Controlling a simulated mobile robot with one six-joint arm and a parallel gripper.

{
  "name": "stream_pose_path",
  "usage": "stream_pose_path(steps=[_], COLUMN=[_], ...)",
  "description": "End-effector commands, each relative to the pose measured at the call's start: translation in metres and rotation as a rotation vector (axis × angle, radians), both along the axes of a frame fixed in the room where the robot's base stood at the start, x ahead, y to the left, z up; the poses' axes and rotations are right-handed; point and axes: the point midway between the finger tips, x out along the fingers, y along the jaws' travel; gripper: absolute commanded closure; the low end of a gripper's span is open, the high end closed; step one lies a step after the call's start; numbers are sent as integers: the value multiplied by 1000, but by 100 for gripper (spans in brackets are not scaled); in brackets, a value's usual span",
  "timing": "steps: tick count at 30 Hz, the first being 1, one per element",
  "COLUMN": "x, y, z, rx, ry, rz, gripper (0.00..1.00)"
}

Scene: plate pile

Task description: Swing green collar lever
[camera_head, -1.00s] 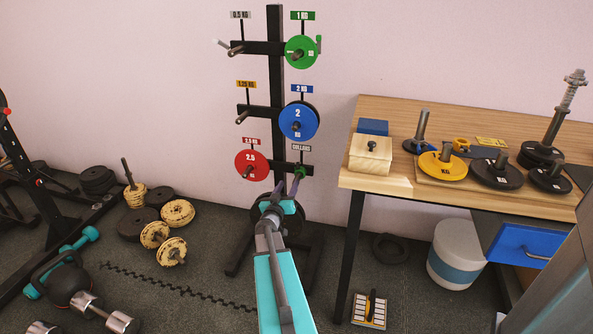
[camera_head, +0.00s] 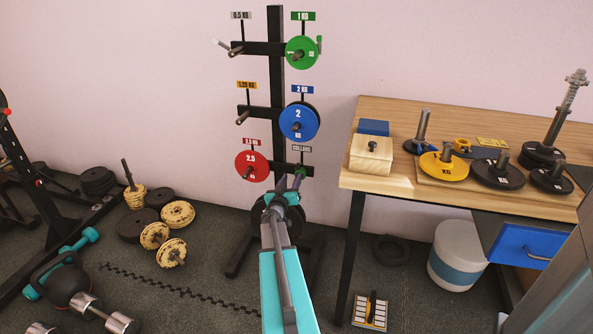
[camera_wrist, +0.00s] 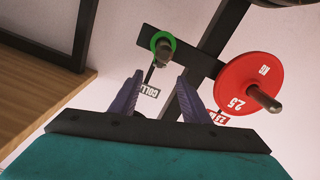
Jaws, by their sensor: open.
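A green collar (camera_head: 303,172) sits on the rack's lowest right peg, by the COLLARS sign. In the wrist view the green collar (camera_wrist: 154,41) is a ring around the dark peg; I cannot make out a lever on it. My gripper (camera_head: 290,184) is just below and left of the lower collar. In the wrist view my gripper (camera_wrist: 158,88) is open, its fingers apart with the collar beyond the tips.
The red 2.5 kg plate (camera_head: 252,166) hangs close by on the left peg, and the blue plate (camera_head: 298,122) hangs above. The COLLARS sign (camera_wrist: 149,90) shows between my fingers. The wooden table (camera_head: 370,181) stands close to the right of the rack.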

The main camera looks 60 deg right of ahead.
Motion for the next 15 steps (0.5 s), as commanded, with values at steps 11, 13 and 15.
stream_pose_path(steps=[11,13,15], x=[12,14,16], y=[-37,-44,-51], z=[-1,-1,-1], rx=[0,0,0], ry=[0,0,0], rz=[0,0,-1], gripper=[57,57,57])
